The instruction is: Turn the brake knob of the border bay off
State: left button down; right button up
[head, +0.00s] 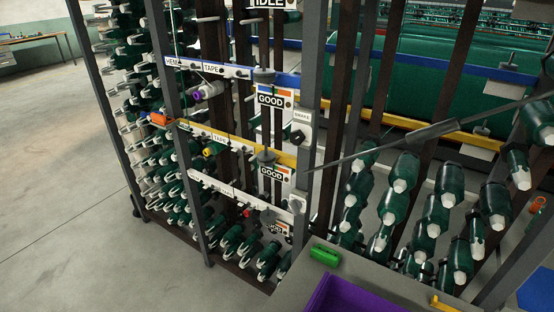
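A white plate marked BRAKE (302,115) is on the grey upright, with a dark round knob (297,137) just below the lettering. A second, greyish knob (296,205) is lower on the same upright, by the white rail (225,188). The top blue rail (235,72) reads HEM TAPE. The middle yellow rail (235,143) carries a label ending in TAPE. The lower lettering is too small to read, so I cannot tell which knob belongs to the border bay. Neither knob's setting is legible. Neither of my grippers is in view.
Signs read IDLE (268,3) and GOOD (272,99). Green spools (397,185) fill racks on both sides. A thin grey rod (430,132) crosses at right. A green block (325,255) and purple tray (350,295) are at front. The floor (60,170) at left is clear.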

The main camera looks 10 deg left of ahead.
aim_at(297, 137)
jog(key=i+j+z, duration=0.2)
jog(key=z, duration=0.2)
jog(key=i+j+z, duration=0.15)
jog(key=z, duration=0.3)
jog(key=j, duration=0.05)
